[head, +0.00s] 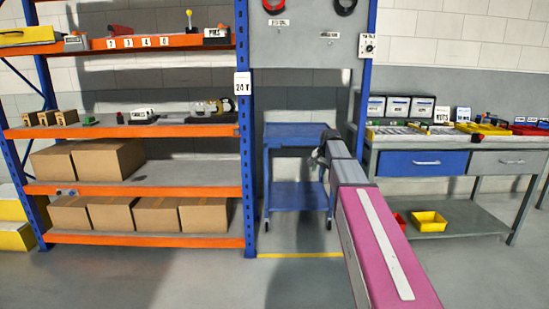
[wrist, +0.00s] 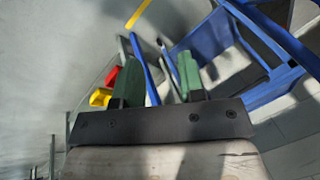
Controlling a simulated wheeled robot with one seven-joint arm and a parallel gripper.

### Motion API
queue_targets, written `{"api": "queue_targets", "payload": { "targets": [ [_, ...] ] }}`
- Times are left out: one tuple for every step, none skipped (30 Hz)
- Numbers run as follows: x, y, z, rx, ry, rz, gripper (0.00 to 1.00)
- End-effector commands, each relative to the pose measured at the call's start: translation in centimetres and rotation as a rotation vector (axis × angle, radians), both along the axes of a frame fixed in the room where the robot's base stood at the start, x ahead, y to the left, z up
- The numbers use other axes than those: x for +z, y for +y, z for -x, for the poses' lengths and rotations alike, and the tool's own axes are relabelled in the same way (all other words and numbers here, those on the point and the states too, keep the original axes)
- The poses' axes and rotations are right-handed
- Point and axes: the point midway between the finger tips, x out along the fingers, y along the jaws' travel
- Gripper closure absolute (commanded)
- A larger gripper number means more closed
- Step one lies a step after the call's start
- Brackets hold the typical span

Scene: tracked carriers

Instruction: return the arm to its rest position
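My arm, magenta and grey, reaches forward from the lower right of the head view. My gripper (head: 320,156) is at its far end, small and dark, in front of the blue cart (head: 290,131). In the wrist view my gripper (wrist: 161,70) shows two green fingers standing apart. I see no object held between them; a blue post shows in the background there. The cart also shows in the wrist view (wrist: 258,95), to the right of the fingers. The far side of the gripper is hidden in the head view.
An orange and blue shelf rack (head: 130,189) with cardboard boxes stands left. A workbench (head: 430,143) with drawers stands right, close to my arm. A yellow bin (head: 429,221) is on its lower shelf. The floor (head: 180,278) in front of the rack is clear.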

Motion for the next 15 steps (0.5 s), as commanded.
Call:
{"api": "queue_targets", "payload": {
  "targets": [
    [-2.6,0.3,2.8,0.029,0.017,0.016,0.63],
    [-3.9,0.4,3.9,0.047,0.025,0.028,0.63],
    [-5.6,0.5,5.4,0.072,0.036,0.042,0.63],
    [-6.8,0.6,6.6,0.091,0.043,0.053,0.63],
    [-8.0,0.7,7.7,0.109,0.051,0.063,0.63],
    [-9.6,0.8,9.3,0.135,0.061,0.077,0.63],
    [-10.7,0.9,10.5,0.155,0.069,0.087,0.63],
    [-11.8,1.0,11.7,0.174,0.078,0.097,0.63],
    [-13.2,1.1,13.4,0.201,0.09,0.11,0.63],
    [-14.2,1.1,14.6,0.222,0.098,0.119,0.63],
    [-15.2,1.2,15.9,0.241,0.107,0.129,0.63],
    [-16.5,1.3,17.6,0.27,0.118,0.142,0.63],
    [-17.4,1.4,18.9,0.29,0.125,0.15,0.63],
    [-18.2,1.4,20.2,0.311,0.134,0.158,0.63],
    [-19.3,1.5,22.0,0.341,0.146,0.17,0.63]
  ]
}}
